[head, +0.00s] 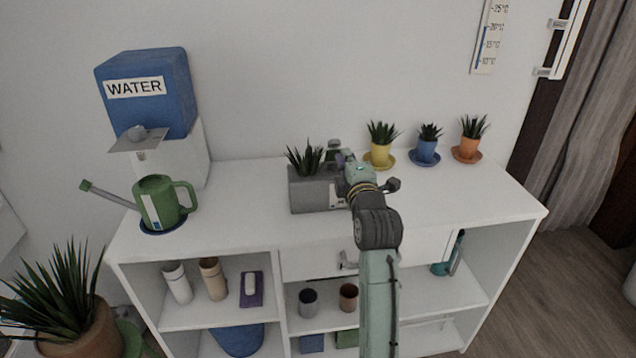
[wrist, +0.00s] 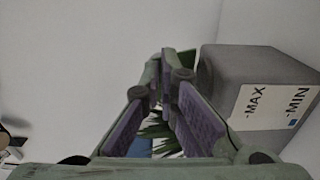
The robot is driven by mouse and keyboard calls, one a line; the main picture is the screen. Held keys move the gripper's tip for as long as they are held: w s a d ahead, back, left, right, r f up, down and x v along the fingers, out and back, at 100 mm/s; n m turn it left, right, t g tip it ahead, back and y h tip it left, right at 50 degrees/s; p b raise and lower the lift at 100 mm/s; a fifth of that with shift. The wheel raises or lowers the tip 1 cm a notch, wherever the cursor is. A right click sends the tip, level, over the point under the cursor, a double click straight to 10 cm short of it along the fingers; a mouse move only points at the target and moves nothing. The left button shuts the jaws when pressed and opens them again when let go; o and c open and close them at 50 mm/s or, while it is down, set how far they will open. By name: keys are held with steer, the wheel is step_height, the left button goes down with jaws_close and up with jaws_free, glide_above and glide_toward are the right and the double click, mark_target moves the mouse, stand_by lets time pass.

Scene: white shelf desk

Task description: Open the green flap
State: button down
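A grey planter (head: 310,194) with a spiky plant stands on the white desk top. In the wrist view the planter (wrist: 228,62) is on the right, with a white MAX/MIN label. A small dark green piece (wrist: 189,59) shows at its left edge, by my fingertips; it may be the green flap, mostly hidden by the fingers. My gripper (head: 341,160) is beside the planter's right side in the head view. In the wrist view its purple-padded fingers (wrist: 172,72) run close together at the tips. I cannot tell whether they touch or hold anything.
Yellow (head: 379,155), blue (head: 425,152) and orange (head: 468,149) plant pots stand at the back right. A green watering can (head: 157,202) and a blue water container (head: 150,90) are on the left. The desk top's right front is clear.

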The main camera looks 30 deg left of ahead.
steer(key=shift+w+a+f, duration=0.15)
steer(key=shift+w+a, duration=0.05)
steer(key=shift+w, duration=0.05)
steer(key=b+v, duration=0.2)
steer(key=v, duration=0.6)
stand_by(0.6)
steer(key=shift+d, duration=0.15)
